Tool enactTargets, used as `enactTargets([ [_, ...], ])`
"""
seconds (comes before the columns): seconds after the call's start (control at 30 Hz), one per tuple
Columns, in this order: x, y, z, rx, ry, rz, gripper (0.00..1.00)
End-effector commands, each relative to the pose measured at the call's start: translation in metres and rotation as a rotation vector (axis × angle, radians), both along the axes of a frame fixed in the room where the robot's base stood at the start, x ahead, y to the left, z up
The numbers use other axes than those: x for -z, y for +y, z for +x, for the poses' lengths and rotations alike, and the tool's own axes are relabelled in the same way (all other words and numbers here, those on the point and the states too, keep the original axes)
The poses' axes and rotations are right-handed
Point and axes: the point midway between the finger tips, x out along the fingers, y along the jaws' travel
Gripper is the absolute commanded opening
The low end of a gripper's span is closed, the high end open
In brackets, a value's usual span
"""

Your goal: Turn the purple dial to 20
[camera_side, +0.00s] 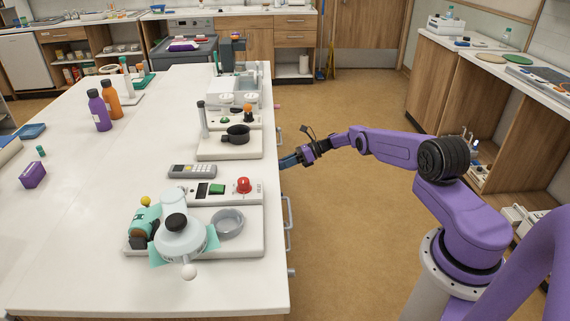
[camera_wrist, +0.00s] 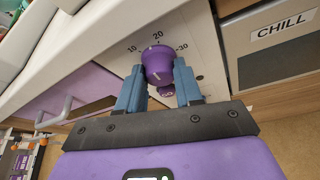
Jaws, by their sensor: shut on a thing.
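The purple dial (camera_wrist: 157,62) sits on a pale panel in the wrist view, under a printed scale reading 10, 20 and 30 from left to right. The 20 stands above the dial. A small pale mark shows on the dial's face; which number it points to is unclear. My gripper (camera_wrist: 160,88) has one blue finger on each side of the dial and is shut on it. In the side view my gripper (camera_side: 287,161) is at the bench's right edge, and the dial is hidden there.
A panel marked CHILL (camera_wrist: 283,28) is to the right of the dial. A bar handle (camera_wrist: 66,110) stands out at the left. In the side view, the white bench (camera_side: 75,245) carries bottles, a pan and devices. The floor beside the bench is clear.

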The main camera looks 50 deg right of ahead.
Motion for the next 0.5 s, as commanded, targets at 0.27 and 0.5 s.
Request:
enactTargets([
  [0.27,-0.0011,-0.0024,0.0007,0.013,0.022,0.013,0.04],
  [0.5,-0.0019,-0.0022,-0.0001,0.011,0.028,0.019,0.04],
])
